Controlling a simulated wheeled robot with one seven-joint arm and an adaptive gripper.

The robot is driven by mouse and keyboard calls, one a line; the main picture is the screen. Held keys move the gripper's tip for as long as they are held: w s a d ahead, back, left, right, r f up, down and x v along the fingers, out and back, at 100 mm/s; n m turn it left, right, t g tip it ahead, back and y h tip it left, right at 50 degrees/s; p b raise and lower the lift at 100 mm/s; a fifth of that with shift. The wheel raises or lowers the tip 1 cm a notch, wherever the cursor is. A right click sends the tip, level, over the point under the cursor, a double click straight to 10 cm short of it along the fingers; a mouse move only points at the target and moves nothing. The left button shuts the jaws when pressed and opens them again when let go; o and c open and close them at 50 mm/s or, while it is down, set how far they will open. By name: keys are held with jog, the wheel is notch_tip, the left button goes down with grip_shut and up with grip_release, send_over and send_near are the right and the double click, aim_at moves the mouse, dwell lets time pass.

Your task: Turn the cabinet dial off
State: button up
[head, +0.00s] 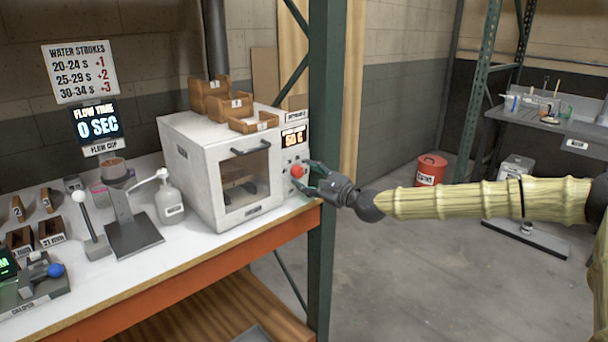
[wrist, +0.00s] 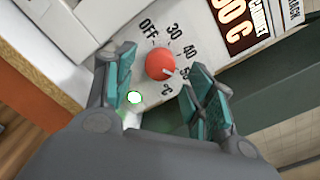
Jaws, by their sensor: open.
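The white cabinet (head: 205,165) stands on the bench with its door shut. Its red dial (head: 297,171) is on the right side of the front, below a lit display (head: 293,136). In the wrist view the red dial (wrist: 160,63) has labels OFF, 30, 40 and 50 around it, and its white mark points toward the 50 side. The display (wrist: 238,25) ends in "0 C" there. A green-white light (wrist: 134,97) glows below the dial. My gripper (head: 307,175) is open at the dial; in the wrist view its teal fingers (wrist: 158,88) are on either side, apart from the dial.
A green rack post (head: 322,150) rises just beside the cabinet and my gripper. Wooden boxes (head: 232,105) sit on top of the cabinet. A pump bottle (head: 169,203) stands left of it. The floor right of the bench is open, with a red bin (head: 430,170) farther back.

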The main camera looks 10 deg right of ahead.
jog(key=shift+x, duration=1)
jog(key=c, duration=1)
